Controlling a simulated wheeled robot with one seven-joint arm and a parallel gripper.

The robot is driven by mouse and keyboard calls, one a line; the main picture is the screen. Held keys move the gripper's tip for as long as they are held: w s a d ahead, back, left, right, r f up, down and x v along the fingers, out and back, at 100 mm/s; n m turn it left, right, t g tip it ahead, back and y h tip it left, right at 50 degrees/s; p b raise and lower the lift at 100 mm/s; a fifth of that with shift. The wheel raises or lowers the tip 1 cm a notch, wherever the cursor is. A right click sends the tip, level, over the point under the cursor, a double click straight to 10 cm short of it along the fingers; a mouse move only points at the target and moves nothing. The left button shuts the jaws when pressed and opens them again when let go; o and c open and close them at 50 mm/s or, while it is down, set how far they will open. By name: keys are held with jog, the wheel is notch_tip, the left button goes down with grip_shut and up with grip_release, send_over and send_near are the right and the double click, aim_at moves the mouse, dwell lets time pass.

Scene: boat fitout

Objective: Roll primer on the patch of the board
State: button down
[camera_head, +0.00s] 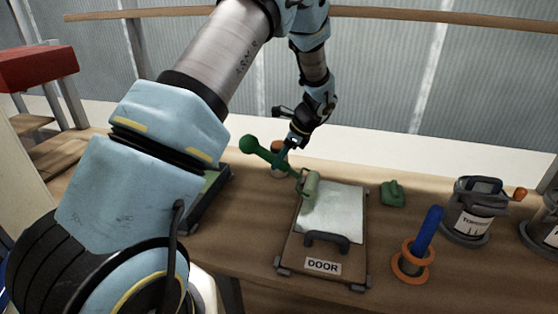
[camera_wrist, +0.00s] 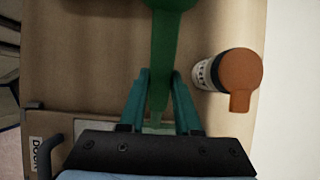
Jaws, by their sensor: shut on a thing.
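My gripper (camera_head: 292,142) is shut on the green handle of the paint roller (camera_head: 262,153). In the wrist view the handle (camera_wrist: 160,85) lies between the two teal fingers. The roller's pale green sleeve (camera_head: 309,186) is over the upper left part of the board's pale patch (camera_head: 335,212); I cannot tell whether it touches. The brown board (camera_head: 290,248) lies on the bench, with a black handle (camera_head: 327,240) and a DOOR label at its near end. The wrist view shows the label (camera_wrist: 38,155) at lower left. The sleeve is hidden there.
An orange-capped container (camera_wrist: 238,72) stands beside the roller. A green block (camera_head: 393,194) lies right of the board. A blue-handled tool (camera_head: 429,228) stands in an orange ring holder (camera_head: 408,268). A labelled can (camera_head: 473,213) stands farther right. A dark tray (camera_head: 212,200) is on the left.

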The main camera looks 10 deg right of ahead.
jog(key=s+a, duration=0.4)
jog(key=s, duration=0.3)
jog(key=shift+s+a+b, duration=0.15)
jog(key=shift+s+b, duration=0.25)
jog(key=shift+f+b, duration=0.55)
jog(key=shift+f, duration=0.3)
dwell(0.6)
jog(key=shift+s+d+r+p, duration=0.15)
jog(key=shift+s+d, duration=0.25)
jog(key=shift+d, duration=0.3)
jog(key=shift+s+d+f+p, duration=0.1)
jog(key=shift+s+d+p, duration=0.2)
jog(key=shift+d, duration=0.4)
jog(key=shift+s+d+r+p, duration=0.1)
jog(key=shift+s+d, duration=0.35)
jog(key=shift+d, duration=0.25)
jog(key=shift+s+d, duration=0.4)
jog(key=shift+d, duration=0.3)
jog(key=shift+s+d, duration=0.4)
jog(key=shift+d, duration=0.3)
jog(key=shift+s+d, duration=0.4)
jog(key=shift+d, duration=0.3)
